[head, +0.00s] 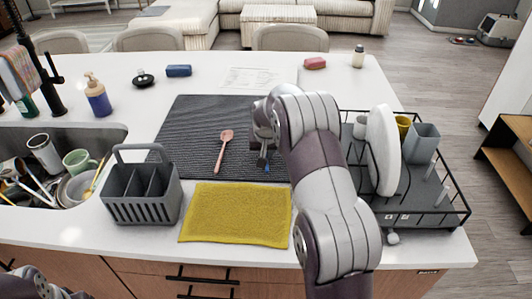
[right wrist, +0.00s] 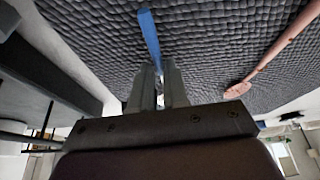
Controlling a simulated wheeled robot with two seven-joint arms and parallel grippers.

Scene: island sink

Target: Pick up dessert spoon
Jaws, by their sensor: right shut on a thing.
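My right gripper (head: 264,156) is low over the dark ribbed mat (head: 190,120), with my right arm covering part of it. In the right wrist view its fingers (right wrist: 160,88) are shut on a slim utensil with a blue handle (right wrist: 150,35), which I take to be the dessert spoon. The handle points away from the fingers; its other end is hidden between them. In the head view only a small blue bit (head: 267,168) shows below the gripper. A pink spoon (head: 224,150) lies on the mat to the left, apart from the gripper; it also shows in the right wrist view (right wrist: 262,68).
A grey divided caddy (head: 140,200) and a yellow cloth (head: 236,214) are near the front edge. A black dish rack (head: 440,212) with a white plate (head: 383,150) and cups stands at right. The sink (head: 100,135) at left holds dishes. The mat's left part is mostly clear.

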